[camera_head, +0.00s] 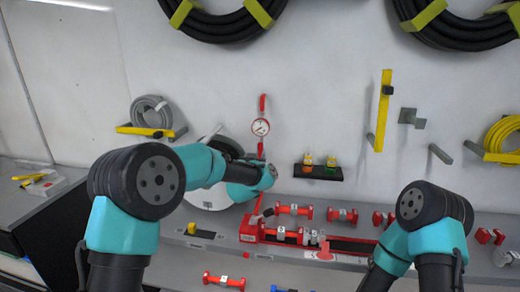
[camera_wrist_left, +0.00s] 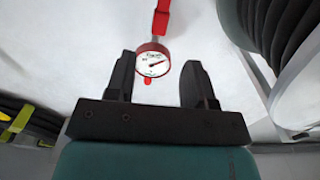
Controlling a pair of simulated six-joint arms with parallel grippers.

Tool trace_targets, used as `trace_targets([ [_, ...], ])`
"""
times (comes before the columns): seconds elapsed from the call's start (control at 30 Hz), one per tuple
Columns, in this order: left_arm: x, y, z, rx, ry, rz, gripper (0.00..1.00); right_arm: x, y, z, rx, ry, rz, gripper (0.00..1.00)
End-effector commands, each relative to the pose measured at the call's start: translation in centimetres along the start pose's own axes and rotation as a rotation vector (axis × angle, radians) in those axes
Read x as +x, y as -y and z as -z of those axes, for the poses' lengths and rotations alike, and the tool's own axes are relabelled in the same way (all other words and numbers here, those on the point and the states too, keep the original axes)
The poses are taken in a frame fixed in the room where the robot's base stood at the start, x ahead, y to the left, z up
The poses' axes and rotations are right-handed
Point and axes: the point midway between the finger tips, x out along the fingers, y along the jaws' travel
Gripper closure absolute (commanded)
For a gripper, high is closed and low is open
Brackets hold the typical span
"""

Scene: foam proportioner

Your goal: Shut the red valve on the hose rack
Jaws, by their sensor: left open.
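A round white gauge with a red rim (camera_head: 260,127) is on the white wall, with a red handle-like piece (camera_head: 262,103) above it and a narrow red part (camera_head: 260,149) below it. I cannot tell which red part is the valve. In the left wrist view the gauge (camera_wrist_left: 153,61) shows between the fingers of my left gripper (camera_wrist_left: 158,68), with a red piece (camera_wrist_left: 161,18) beyond it. The gripper is open and empty. No contact is visible. In the head view my left arm hides its fingers. My right gripper is out of view.
A pale reel (camera_head: 208,190) stands behind my left arm. Red fittings (camera_head: 293,210) and a red box (camera_head: 249,230) sit on the grey shelf to the right. Small bottles stand on a black wall ledge (camera_head: 318,173). Black hose coils (camera_head: 222,22) hang above.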

Motion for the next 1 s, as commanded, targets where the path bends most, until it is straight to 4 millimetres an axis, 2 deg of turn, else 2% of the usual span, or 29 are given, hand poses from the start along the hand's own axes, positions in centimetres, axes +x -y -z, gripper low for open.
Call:
trace_targets([
  [0.1,1.7,0.1,-0.1,0.001,0.000,0.001,0.51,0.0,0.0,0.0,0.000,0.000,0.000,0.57],
  [0.6,7.6,0.0,0.0,0.000,-0.001,0.001,0.51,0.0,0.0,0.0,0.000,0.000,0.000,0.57],
  [0.8,9.3,0.1,-0.1,0.001,0.000,0.002,0.51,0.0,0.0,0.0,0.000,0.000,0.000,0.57],
  [1.0,10.0,0.1,0.0,-0.001,-0.001,0.001,0.51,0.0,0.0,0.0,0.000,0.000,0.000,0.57],
])
